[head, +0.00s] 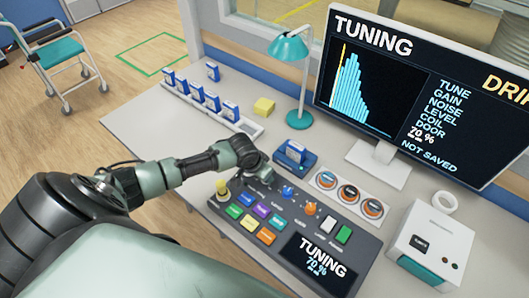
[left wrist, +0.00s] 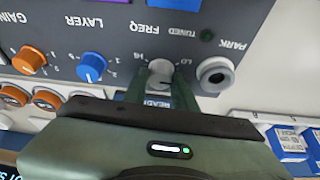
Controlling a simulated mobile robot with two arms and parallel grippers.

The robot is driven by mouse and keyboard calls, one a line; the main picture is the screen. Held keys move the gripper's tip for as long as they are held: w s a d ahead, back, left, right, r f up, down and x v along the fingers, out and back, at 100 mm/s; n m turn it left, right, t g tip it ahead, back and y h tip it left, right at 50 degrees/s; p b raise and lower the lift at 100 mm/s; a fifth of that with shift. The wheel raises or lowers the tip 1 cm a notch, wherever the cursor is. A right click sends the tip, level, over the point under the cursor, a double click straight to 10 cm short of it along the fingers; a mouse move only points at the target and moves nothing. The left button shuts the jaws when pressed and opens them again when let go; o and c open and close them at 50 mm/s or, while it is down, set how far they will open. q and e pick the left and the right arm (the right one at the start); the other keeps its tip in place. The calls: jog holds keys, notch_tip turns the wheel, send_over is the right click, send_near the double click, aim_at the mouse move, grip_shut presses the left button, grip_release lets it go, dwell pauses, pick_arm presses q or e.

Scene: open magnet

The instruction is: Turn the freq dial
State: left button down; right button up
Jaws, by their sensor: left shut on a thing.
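The control panel (head: 268,252) lies on the desk, with coloured buttons, dials and a small screen (head: 312,262) reading TUNING 70 %. In the left wrist view the grey freq dial (left wrist: 160,70) sits under the FREQ label, between HI and LO marks. My left gripper (left wrist: 158,82) has one finger on each side of this dial and is shut on it. In the head view my left gripper (head: 264,172) is at the panel's far left edge and hides the dial. My right gripper is not in view.
A blue layer dial (left wrist: 91,67) and an orange gain dial (left wrist: 29,59) stand beside the freq dial; a round black-centred socket (left wrist: 214,74) marked PARK is on its other side. The monitor (head: 420,90) shows a bar graph and NOT SAVED. A teal lamp (head: 299,118) stands behind.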

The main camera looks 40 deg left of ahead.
pick_arm(q)
jog(key=shift+w+r, duration=0.1)
dwell(0.3)
jog(key=c, duration=1.1)
grip_release()
jog(key=shift+b+v, duration=0.4)
jog(key=shift+v, duration=3.45)
